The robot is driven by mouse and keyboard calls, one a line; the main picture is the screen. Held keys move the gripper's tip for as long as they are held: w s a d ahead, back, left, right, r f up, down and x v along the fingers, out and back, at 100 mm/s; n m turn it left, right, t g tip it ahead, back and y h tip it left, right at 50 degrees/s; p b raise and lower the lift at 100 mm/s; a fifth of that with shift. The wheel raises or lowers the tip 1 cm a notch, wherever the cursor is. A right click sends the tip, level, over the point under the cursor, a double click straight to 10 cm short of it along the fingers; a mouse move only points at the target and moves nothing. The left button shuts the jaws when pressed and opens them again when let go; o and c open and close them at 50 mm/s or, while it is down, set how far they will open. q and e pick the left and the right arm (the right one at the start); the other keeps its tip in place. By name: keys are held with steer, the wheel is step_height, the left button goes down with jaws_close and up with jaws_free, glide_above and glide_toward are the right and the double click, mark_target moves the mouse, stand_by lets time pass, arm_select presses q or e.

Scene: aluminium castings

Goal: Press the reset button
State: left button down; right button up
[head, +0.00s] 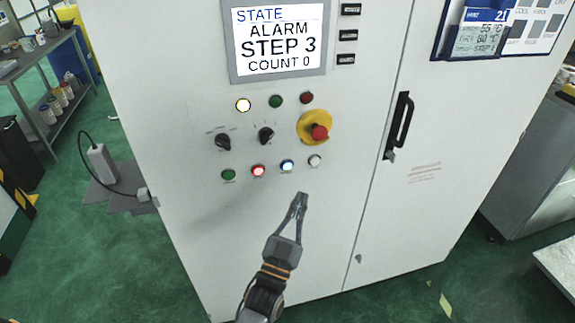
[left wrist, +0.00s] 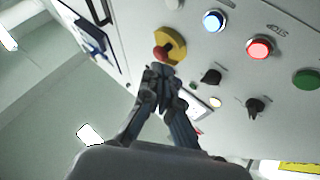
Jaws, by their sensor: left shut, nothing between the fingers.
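The grey-white control cabinet shows a bottom row of buttons: green (head: 228,174), lit red (head: 258,170), lit blue (head: 287,165) and white (head: 314,160). The blue (left wrist: 213,20) and red (left wrist: 259,47) buttons also show in the left wrist view. My left gripper (head: 302,199) is shut and empty, its fingertips below the white and blue buttons in the head view. I cannot tell its exact distance from the panel. In the left wrist view its fingers (left wrist: 160,72) overlap the emergency stop's edge. My right gripper is not in view.
A red emergency stop on a yellow base (head: 314,128) sits above the row, beside two black knobs (head: 266,136). The screen (head: 277,42) reads STATE ALARM, STEP 3, COUNT 0. A black door handle (head: 400,122) is at right. The lower cabinet front is bare.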

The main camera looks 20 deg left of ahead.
mark_target(287, 165)
arm_select(q)
steer(key=shift+w, duration=0.15)
steer(key=shift+w+a+b, duration=0.5)
steer(key=shift+w+a, duration=0.35)
steer(key=shift+w, duration=0.35)
steer(key=shift+w+a+b, duration=0.5)
steer(key=shift+w+a, duration=0.3)
steer(key=shift+w, duration=0.35)
steer(key=shift+w+a+b, duration=0.5)
steer(key=shift+w+a, duration=0.35)
steer(key=shift+w, duration=0.35)
steer(key=shift+w, duration=0.1)
steer(key=shift+w+a, duration=0.2)
steer(key=shift+w, duration=0.05)
steer(key=shift+w+a+b, duration=0.25)
steer(key=shift+w+b, duration=0.1)
steer(key=shift+s, duration=0.1)
steer(key=shift+s+d+p, duration=0.35)
steer(key=shift+s+d, duration=0.15)
steer(key=shift+s, duration=0.1)
